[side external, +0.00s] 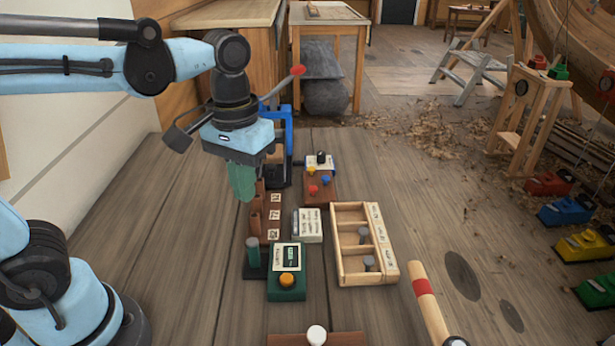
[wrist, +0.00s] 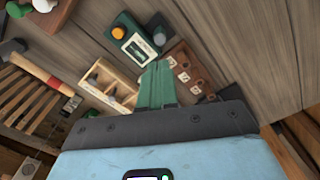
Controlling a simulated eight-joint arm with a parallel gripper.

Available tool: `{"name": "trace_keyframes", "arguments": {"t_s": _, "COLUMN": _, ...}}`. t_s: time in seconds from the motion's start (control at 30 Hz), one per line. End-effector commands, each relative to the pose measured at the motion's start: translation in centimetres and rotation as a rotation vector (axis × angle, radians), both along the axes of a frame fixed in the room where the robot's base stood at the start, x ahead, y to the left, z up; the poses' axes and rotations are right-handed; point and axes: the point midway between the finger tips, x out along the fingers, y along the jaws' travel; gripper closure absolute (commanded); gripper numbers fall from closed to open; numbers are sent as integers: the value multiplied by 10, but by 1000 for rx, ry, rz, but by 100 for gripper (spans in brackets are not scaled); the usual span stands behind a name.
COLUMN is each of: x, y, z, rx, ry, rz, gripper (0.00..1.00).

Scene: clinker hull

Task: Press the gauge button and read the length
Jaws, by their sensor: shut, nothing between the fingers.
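The gauge is a dark green box (side external: 287,289) on the bench, with a display (side external: 288,258) on its sloped face and an orange button (side external: 288,280) in front. The marks on the display are too small to read. A grey-green peg (side external: 253,252) stands at its left side. In the wrist view the gauge (wrist: 133,37) is at the top, its orange button (wrist: 118,33) uncovered. My gripper (side external: 241,193) has green fingers, shut and empty, in the air behind and left of the gauge, apart from it. The fingers also show in the wrist view (wrist: 157,72).
A wooden tray (side external: 335,247) with compartments holding grey pegs stands right of the gauge. A numbered brown rack (side external: 273,226) and a small labelled box (side external: 308,225) are behind it. A hammer (side external: 430,303) lies at front right. Bare bench lies left of the gauge.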

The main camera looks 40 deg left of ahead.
Motion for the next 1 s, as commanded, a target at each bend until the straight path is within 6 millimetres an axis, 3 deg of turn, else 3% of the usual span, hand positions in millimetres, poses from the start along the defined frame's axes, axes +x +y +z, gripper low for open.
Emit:
{"name": "trace_keyframes", "arguments": {"t_s": 0.77, "x": 0, "y": 0, "z": 0, "rx": 1, "ry": -2, "rz": -4, "gripper": 100}}
{"name": "trace_keyframes", "arguments": {"t_s": 0.87, "x": 0, "y": -4, "z": -3, "rx": 12, "ry": -30, "rz": -57, "gripper": 100}}
{"name": "trace_keyframes", "arguments": {"t_s": 1.0, "x": 0, "y": -19, "z": -11, "rx": 60, "ry": -150, "rz": -279, "gripper": 100}}
